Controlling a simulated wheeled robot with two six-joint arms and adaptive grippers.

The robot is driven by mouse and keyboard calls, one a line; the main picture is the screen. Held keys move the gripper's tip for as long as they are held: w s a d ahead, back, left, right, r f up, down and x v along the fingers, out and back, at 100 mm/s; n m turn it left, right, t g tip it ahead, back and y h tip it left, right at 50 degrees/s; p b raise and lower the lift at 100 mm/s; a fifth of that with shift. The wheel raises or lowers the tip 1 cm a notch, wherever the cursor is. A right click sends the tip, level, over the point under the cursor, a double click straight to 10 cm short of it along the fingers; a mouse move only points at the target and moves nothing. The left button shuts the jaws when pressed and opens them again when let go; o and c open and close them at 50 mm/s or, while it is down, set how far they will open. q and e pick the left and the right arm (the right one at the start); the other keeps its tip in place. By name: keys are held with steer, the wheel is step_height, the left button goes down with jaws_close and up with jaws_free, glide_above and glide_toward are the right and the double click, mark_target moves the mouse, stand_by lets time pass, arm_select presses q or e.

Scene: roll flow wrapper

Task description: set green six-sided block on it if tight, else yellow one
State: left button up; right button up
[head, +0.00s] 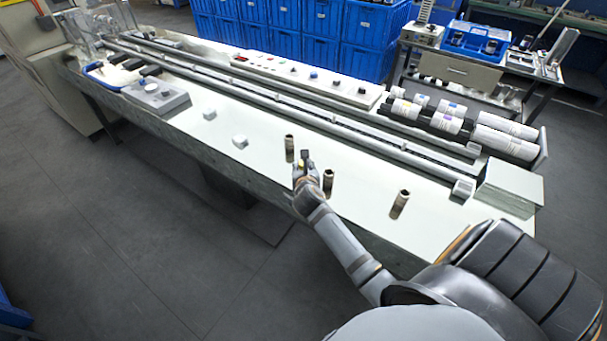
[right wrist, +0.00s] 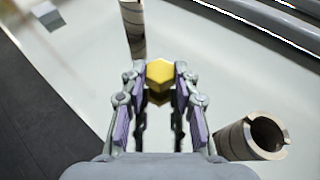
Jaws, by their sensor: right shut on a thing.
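My right gripper (head: 304,163) is over the pale worktop, shut on the yellow six-sided block. The yellow block (right wrist: 159,72) sits between the fingertips in the right wrist view and shows as a small yellow spot in the head view (head: 300,167). Three brown upright sleeves stand on the worktop: one beyond the gripper (head: 289,142), one just right of it (head: 328,178), one farther right (head: 401,198). In the right wrist view, the near sleeve (right wrist: 240,140) is hollow with a notched rim; another (right wrist: 133,28) is ahead. I cannot make out a green block. My left gripper is not in view.
Two small pale pieces (head: 240,141) (head: 210,113) lie on the worktop left of the gripper. A grey control box (head: 157,97) stands farther left. Long rails (head: 330,127) run behind the sleeves, with white rolls (head: 445,122) beyond. The front worktop edge is close by.

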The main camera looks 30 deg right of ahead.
steer(key=shift+r, duration=0.1)
steer(key=shift+s, duration=0.1)
steer(key=o, duration=0.8)
steer(key=shift+o, duration=0.2)
